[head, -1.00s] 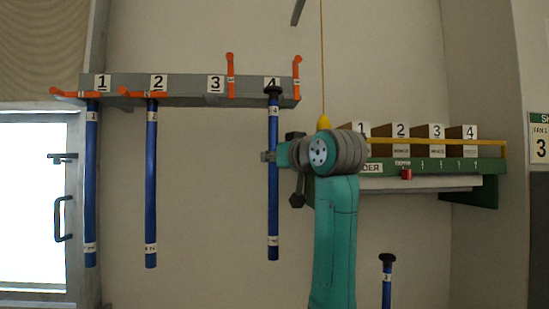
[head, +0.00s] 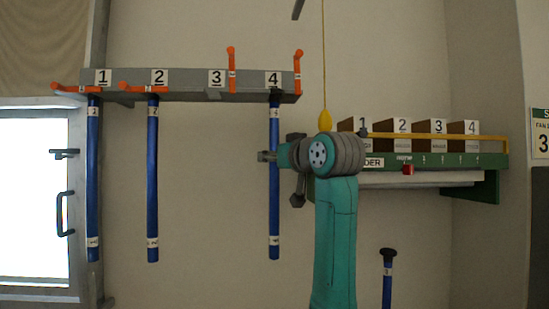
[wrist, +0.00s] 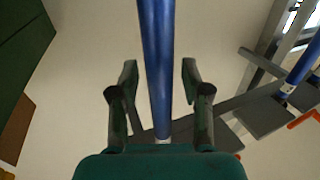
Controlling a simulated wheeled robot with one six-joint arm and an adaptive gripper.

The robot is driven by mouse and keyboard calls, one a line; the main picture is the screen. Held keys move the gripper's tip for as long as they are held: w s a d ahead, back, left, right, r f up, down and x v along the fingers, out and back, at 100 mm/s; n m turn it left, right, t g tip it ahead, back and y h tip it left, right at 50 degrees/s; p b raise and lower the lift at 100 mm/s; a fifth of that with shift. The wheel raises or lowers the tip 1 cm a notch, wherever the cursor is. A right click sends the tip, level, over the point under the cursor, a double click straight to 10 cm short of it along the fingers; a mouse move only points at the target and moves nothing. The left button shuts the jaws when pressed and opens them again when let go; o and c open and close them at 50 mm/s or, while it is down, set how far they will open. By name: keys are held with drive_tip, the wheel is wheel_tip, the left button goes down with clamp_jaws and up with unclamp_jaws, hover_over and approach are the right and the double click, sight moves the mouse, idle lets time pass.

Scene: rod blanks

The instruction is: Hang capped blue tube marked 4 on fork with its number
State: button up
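The blue tube marked 4 (head: 274,180) hangs upright below the plate numbered 4 on the grey rack (head: 200,94). Its dark cap (head: 275,96) is at the rack's lower edge, just under the number. Whether the cap rests on the fork prongs is too small to tell. The orange latch (head: 298,72) at 4 stands up. My gripper (head: 268,156) is at the tube's middle. In the wrist view my gripper (wrist: 158,85) has a finger on each side of the tube (wrist: 157,60), with a gap on both sides.
Blue tubes hang at 1 (head: 93,180) and 2 (head: 152,180), their orange latches lying down. Place 3 is empty, its latch (head: 232,70) up. Another capped tube (head: 388,275) stands low right. A green shelf (head: 490,185) with numbered boxes is right of my arm.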

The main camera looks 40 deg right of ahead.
drive_tip(key=shift+s, duration=0.1)
drive_tip(key=v, duration=1.1)
drive_tip(key=shift+s, duration=0.4)
drive_tip(key=shift+a, duration=0.1)
